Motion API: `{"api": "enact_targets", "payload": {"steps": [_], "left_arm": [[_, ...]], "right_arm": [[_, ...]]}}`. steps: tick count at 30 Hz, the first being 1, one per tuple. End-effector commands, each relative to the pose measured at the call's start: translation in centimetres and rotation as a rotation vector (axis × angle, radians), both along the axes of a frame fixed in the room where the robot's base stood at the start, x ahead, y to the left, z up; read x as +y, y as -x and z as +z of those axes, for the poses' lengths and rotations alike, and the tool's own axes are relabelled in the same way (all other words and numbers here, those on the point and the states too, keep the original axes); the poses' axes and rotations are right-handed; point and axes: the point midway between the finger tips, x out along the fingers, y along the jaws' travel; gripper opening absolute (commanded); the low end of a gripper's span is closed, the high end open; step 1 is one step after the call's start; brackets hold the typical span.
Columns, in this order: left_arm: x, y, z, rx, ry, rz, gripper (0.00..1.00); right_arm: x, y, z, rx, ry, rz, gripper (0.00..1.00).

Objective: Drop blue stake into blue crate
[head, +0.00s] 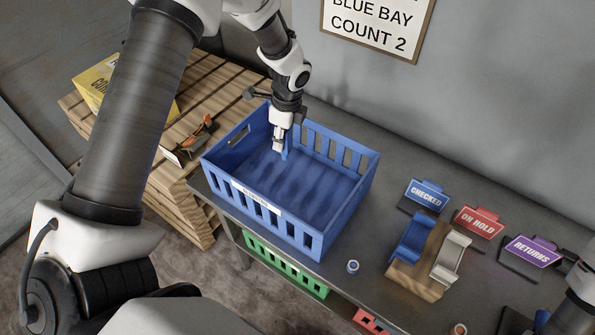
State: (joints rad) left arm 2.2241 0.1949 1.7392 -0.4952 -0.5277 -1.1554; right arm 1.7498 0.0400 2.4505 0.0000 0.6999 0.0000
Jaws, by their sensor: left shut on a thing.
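The blue crate (345,200) stands on the grey table, open at the top with slatted walls and a white label on its front. Its visible floor looks empty. My left gripper (280,143) reaches down within the crate's opening, near its back left. It is shut on the blue stake (285,153), a thin piece of which shows at the fingertips. I cannot tell whether the stake touches the crate floor. Part of my right arm shows at the lower right edge, with its fingers out of the picture.
A wooden crate stack with a yellow box (93,84) stands left. Right of the blue crate are a small can (352,267), a wooden block (405,280) with blue and pale pieces, and blue, red (480,222) and purple signs. A green crate (285,268) sits below the table.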

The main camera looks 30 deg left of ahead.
Motion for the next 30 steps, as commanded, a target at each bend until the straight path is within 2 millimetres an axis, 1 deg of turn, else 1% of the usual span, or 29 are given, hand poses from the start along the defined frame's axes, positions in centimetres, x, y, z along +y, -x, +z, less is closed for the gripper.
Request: {"api": "enact_targets", "payload": {"steps": [3,6,9,12,19,20,21,22,30], "left_arm": [[0.0,0.1,-1.8,0.004,0.000,0.000,0.00],[0.0,0.1,-3.2,0.003,0.000,-0.001,0.00],[0.0,0.0,-4.2,0.002,0.000,0.000,0.00],[0.0,0.0,-4.7,0.000,0.000,0.000,0.00],[0.0,0.0,-4.7,0.000,0.000,0.000,0.00],[0.0,0.0,-4.7,0.000,0.000,0.000,0.45],[0.0,0.0,-4.7,0.000,0.000,0.000,0.59],[0.0,0.0,-4.7,0.000,0.000,0.000,0.63],[0.0,0.0,-4.7,0.000,0.000,0.000,0.63]], "right_arm": [[0.0,0.0,0.0,0.001,0.000,0.000,0.40],[0.0,0.0,0.0,0.000,0.000,0.000,0.40],[0.0,0.0,0.0,-0.001,0.000,0.000,0.40],[0.0,0.0,0.0,-0.001,0.000,0.000,0.40],[0.0,0.0,0.0,-0.001,0.000,0.000,0.40],[0.0,0.0,0.0,-0.001,0.000,0.000,0.40],[0.0,0.0,0.0,-0.001,0.000,0.000,0.40],[0.0,0.0,0.0,-0.001,0.000,0.000,0.40],[0.0,0.0,0.0,-0.001,0.000,0.000,0.40]]}}
